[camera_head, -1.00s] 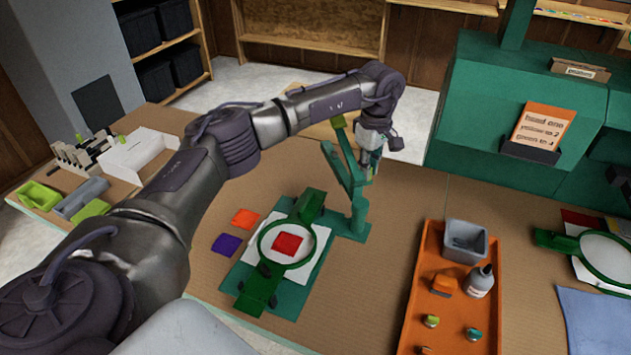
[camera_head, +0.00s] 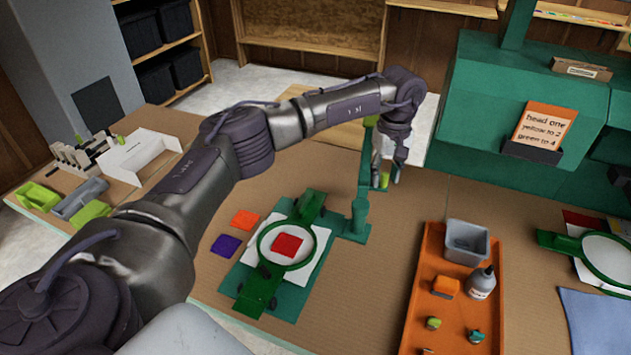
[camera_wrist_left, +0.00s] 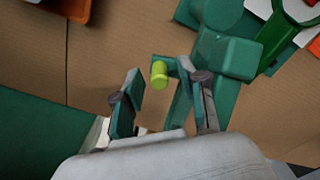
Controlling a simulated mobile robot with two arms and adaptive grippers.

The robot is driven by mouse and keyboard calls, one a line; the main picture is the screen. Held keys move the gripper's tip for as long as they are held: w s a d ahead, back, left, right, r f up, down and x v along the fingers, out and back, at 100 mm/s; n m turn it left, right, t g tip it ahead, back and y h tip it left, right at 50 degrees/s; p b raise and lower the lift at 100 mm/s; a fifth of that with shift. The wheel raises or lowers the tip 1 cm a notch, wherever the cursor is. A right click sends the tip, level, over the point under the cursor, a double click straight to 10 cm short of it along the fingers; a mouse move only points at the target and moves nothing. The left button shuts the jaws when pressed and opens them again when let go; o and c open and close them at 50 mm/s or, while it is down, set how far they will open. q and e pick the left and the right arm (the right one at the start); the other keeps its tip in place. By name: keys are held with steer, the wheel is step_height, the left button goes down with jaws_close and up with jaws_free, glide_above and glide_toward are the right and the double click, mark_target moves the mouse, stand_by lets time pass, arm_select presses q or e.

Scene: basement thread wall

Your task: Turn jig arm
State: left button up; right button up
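The green jig arm (camera_head: 364,180) stands on a post at the back right corner of the green jig base (camera_head: 290,300). Its upper part leans slightly right and is partly behind my left arm. A lime peg (camera_head: 384,181) shows at the left gripper (camera_head: 388,172) in the head view. In the left wrist view, the lime peg (camera_wrist_left: 159,74) sits on a green bar, between the spread fingertips of the left gripper (camera_wrist_left: 163,78). Gaps show on both sides of the peg, so the gripper looks open around it. My right gripper is not in view.
A green ring frame (camera_head: 262,250) with a red patch (camera_head: 287,245) lies on the jig base. An orange tray (camera_head: 412,315) with a grey bin (camera_head: 467,240) and bottle (camera_head: 482,283) stands to the right. A green machine (camera_head: 480,100) rises behind. Bare board lies between jig and tray.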

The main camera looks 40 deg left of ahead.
arm_select(q)
steer(key=shift+r, duration=0.1)
step_height(320, 180, up, 6)
steer(key=p, duration=0.4)
stand_by(0.5)
steer(key=shift+s, duration=0.1)
